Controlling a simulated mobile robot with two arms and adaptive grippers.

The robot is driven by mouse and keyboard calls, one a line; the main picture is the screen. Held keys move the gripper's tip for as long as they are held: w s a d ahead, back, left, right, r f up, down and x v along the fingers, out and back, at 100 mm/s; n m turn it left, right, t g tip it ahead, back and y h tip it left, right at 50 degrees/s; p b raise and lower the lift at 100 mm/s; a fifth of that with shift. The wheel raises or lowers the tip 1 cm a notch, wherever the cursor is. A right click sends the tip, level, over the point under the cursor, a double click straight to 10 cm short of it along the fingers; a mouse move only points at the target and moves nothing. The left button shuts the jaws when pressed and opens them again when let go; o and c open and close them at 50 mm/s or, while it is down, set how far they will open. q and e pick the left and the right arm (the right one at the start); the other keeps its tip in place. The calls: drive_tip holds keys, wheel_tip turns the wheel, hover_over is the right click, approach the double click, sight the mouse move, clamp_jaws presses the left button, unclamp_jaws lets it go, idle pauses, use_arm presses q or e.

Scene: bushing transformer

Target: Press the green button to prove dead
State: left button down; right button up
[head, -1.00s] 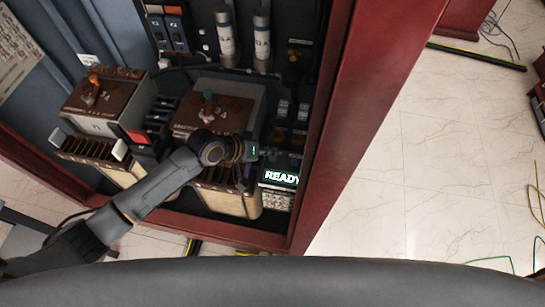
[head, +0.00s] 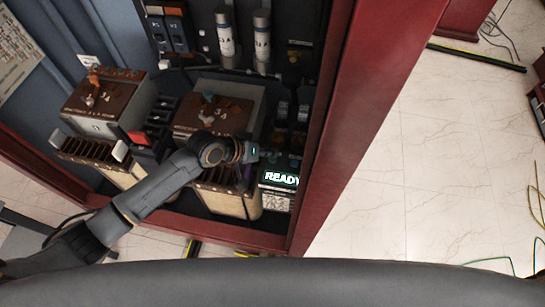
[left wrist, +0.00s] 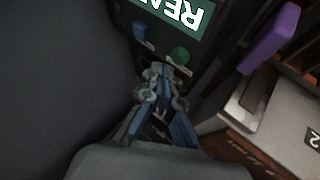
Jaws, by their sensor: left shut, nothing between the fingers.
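The green button (left wrist: 180,55) shows in the left wrist view on a dark panel, just below a display (left wrist: 182,10) with white letters on green. In the head view the display (head: 281,178) reads READY. My left gripper (left wrist: 168,78) is shut and empty, its fingertips just below the green button. I cannot tell whether they touch it. In the head view my left gripper (head: 252,153) is close to the display's upper left, and its fingertips are hard to make out. The green button cannot be made out there. My right gripper is not in view.
A blue button (left wrist: 140,31) sits left of the green one. A purple part (left wrist: 270,38) stands to the right. Brown-topped transformer units (head: 225,108) fill the cabinet around my arm. The red cabinet frame (head: 345,110) stands to the right, with open floor beyond.

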sight(270, 160)
use_arm(q)
drive_tip(key=shift+f, duration=0.4)
drive_tip(key=shift+f+b, duration=0.35)
drive_tip(key=shift+f, duration=0.15)
idle(0.8)
drive_tip(key=shift+r, duration=0.1)
drive_tip(key=shift+r+p, duration=0.8)
drive_tip(key=shift+p, duration=0.2)
wheel_tip(270, 160, up, 5)
drive_tip(key=p, duration=0.5)
drive_tip(key=shift+r, duration=0.1)
